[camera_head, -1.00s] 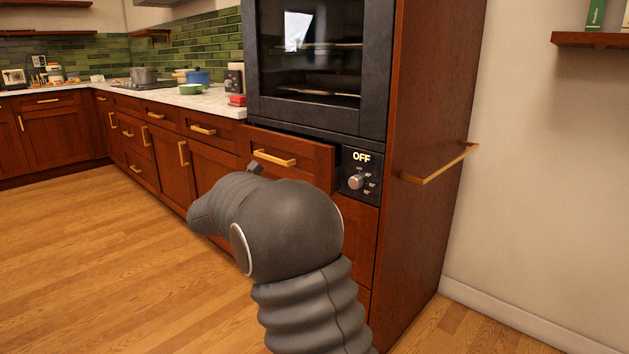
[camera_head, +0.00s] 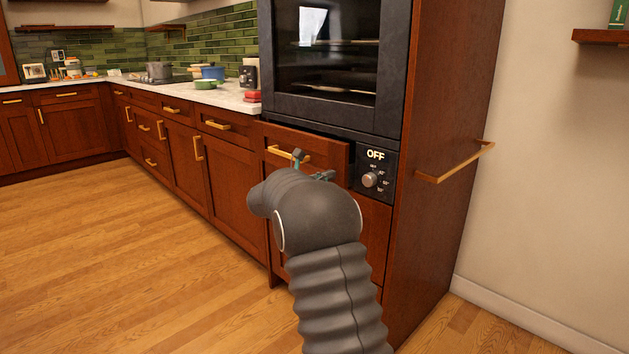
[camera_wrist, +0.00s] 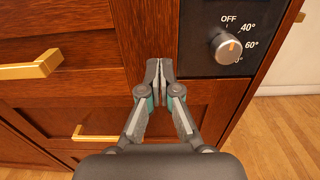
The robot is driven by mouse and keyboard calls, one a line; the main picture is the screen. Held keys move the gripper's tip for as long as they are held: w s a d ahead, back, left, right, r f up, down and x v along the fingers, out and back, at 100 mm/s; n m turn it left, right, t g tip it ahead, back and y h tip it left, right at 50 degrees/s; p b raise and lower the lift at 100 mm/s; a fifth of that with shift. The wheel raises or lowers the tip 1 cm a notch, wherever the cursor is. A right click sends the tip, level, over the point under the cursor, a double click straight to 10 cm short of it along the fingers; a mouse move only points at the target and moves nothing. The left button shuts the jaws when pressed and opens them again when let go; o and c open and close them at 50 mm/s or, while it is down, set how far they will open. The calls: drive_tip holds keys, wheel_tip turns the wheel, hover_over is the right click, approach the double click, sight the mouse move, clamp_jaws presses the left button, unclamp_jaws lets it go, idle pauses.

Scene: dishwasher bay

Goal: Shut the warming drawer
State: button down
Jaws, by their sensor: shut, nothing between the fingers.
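The warming drawer (camera_head: 328,154) is a red-brown wooden front with a brass handle (camera_head: 279,151), below the oven. In the head view its front stands out a little from the cabinet, so it is partly open. My gripper (camera_wrist: 158,64) is shut and empty. In the wrist view its fingertips are in front of the right part of the drawer front, left of the control panel (camera_wrist: 205,65); whether they touch it I cannot tell. In the head view my arm hides most of the gripper and the lower cabinet front.
The dark oven (camera_head: 330,60) is above the drawer. A knob (camera_head: 369,180) sits on the panel marked OFF. A brass rail (camera_head: 455,164) sticks out from the cabinet's right side. Wooden floor (camera_head: 150,265) is clear at left.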

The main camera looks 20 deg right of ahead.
sight(338, 171)
drive_tip(key=shift+x, duration=1.05)
drive_tip(key=x, duration=0.4)
drive_tip(key=shift+s+d+p, duration=0.15)
drive_tip(key=shift+d+p, duration=0.2)
drive_tip(key=shift+w+d+r, duration=0.1)
drive_tip(key=shift+w, duration=0.1)
drive_tip(key=shift+w+a, duration=0.2)
drive_tip(key=shift+w, duration=0.05)
drive_tip(key=shift+s+d, duration=0.1)
drive_tip(key=shift+d, duration=0.05)
